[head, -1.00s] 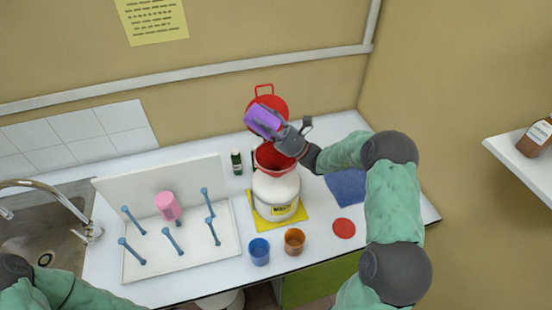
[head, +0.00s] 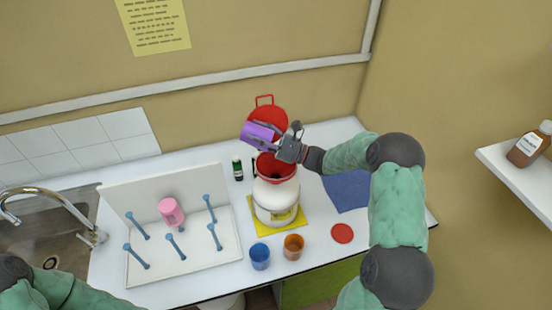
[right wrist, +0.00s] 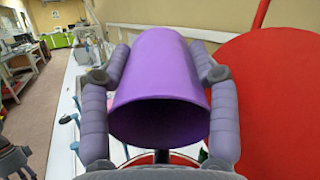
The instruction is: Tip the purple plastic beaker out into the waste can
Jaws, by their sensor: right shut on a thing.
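The purple plastic beaker (head: 257,134) is held by my right gripper (head: 271,138), above the back left of the red funnel (head: 275,168). It lies tilted far over. In the right wrist view the beaker (right wrist: 160,70) sits between both fingers, its dark mouth at the lower end; no contents can be made out. The white waste can (head: 277,203) stands under the funnel on a yellow mat (head: 296,223). The funnel's red lid (head: 267,120) stands open behind. My left arm shows at the lower left, its gripper out of frame.
A white peg rack (head: 195,255) with a pink beaker (head: 171,211) stands left.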

